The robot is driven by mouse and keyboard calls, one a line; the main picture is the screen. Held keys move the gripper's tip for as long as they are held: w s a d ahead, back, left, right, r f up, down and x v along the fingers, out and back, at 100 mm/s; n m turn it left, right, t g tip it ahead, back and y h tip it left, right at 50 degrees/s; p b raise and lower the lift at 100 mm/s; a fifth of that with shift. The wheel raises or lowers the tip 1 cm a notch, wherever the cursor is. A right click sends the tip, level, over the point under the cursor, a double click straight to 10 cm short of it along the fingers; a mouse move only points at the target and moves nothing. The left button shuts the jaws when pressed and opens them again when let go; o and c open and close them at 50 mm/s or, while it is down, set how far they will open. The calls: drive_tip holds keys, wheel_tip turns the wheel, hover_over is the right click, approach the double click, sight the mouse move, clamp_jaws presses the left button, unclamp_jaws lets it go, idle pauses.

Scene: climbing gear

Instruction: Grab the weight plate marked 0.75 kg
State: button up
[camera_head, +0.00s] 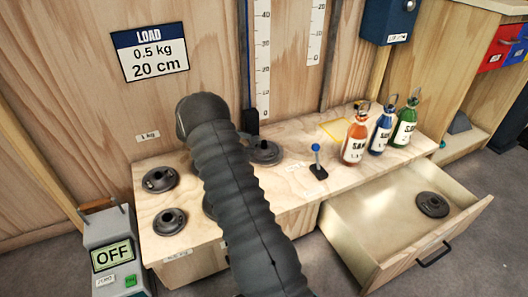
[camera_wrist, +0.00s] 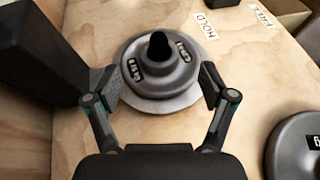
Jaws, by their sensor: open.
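In the wrist view a dark grey round weight plate (camera_wrist: 160,82) with a black centre post stands on a paler disc on the wooden bench. In the head view a plate (camera_head: 266,153) shows just right of my arm, and my gripper is hidden there. Other similar plates stand on the bench's left part (camera_head: 159,180), (camera_head: 170,221), one partly behind my arm. No 0.75 kg mark is legible.
A dark upright block (camera_wrist: 38,55) stands close left of my gripper. Another plate (camera_wrist: 292,150) is at lower right. An open drawer (camera_head: 350,222) holds a plate (camera_head: 432,205). A blue-knobbed lever (camera_head: 316,160) and several bottles (camera_head: 355,140) stand right of my arm.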

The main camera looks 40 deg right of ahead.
sight(261, 146)
drive_tip(key=shift+b+x, duration=0.45)
drive_tip(key=shift+x, duration=2.25)
drive_tip(key=shift+w+f, duration=0.1)
clamp_jaws()
